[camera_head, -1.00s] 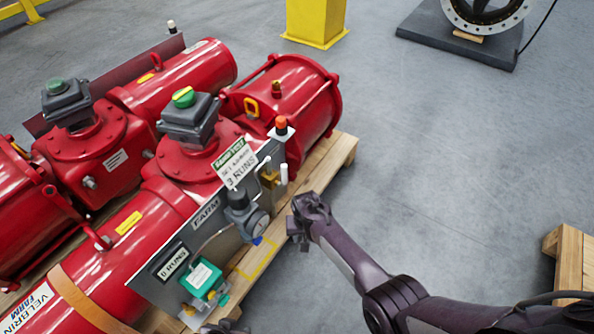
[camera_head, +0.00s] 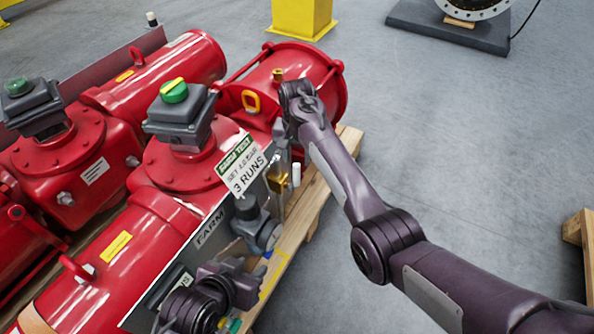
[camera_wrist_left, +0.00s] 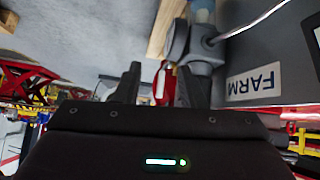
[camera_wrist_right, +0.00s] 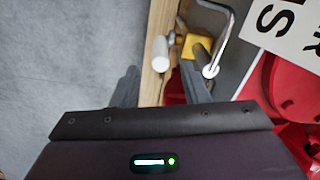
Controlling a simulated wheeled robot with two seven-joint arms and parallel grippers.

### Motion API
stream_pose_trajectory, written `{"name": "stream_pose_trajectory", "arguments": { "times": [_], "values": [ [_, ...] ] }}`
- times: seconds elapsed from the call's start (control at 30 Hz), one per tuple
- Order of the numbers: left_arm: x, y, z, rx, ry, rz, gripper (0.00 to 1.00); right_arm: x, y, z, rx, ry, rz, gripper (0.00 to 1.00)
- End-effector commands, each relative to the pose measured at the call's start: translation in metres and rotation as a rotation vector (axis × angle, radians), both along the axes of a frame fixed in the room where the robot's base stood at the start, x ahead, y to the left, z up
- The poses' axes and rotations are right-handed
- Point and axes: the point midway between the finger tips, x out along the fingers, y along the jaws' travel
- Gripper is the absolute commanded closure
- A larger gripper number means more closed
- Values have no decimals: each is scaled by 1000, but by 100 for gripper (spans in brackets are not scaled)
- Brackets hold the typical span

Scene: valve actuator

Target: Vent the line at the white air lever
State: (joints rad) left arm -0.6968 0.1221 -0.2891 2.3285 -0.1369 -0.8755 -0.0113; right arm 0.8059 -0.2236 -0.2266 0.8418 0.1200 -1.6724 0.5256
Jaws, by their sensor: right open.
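The white air lever (camera_head: 296,174) stands upright beside a brass valve (camera_head: 277,182) at the panel's right end in the head view. In the right wrist view the lever (camera_wrist_right: 160,53) lies ahead of my right gripper (camera_wrist_right: 161,72), in line with the gap between its spread fingers, with no clear contact. The brass valve's yellow body (camera_wrist_right: 194,46) is just right of it. In the head view my right gripper (camera_head: 284,138) is above the lever, its fingertips partly unclear. My left gripper (camera_wrist_left: 158,70) is open and empty, low over the panel, near the grey regulator (camera_wrist_left: 190,42).
Red actuators (camera_head: 100,270) fill the left on a wooden pallet (camera_head: 310,200). A "3 RUNS" sign (camera_head: 245,165) stands close to the valve. A metal tube (camera_wrist_right: 228,35) bends beside it. Open floor (camera_head: 460,150) lies to the right.

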Motion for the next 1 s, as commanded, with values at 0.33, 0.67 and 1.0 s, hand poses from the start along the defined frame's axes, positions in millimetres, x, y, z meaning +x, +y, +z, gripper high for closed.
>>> {"name": "stream_pose_trajectory", "arguments": {
  "times": [0.33,0.67,1.0],
  "values": [
    [49,-11,59,-125,-312,27,64,0,0,-30,0,0,0,59],
    [76,-15,125,-246,-604,46,64,0,0,-53,-1,0,0,59],
    [84,-14,169,-323,-790,56,64,0,0,-66,0,-1,1,59]
  ]
}}
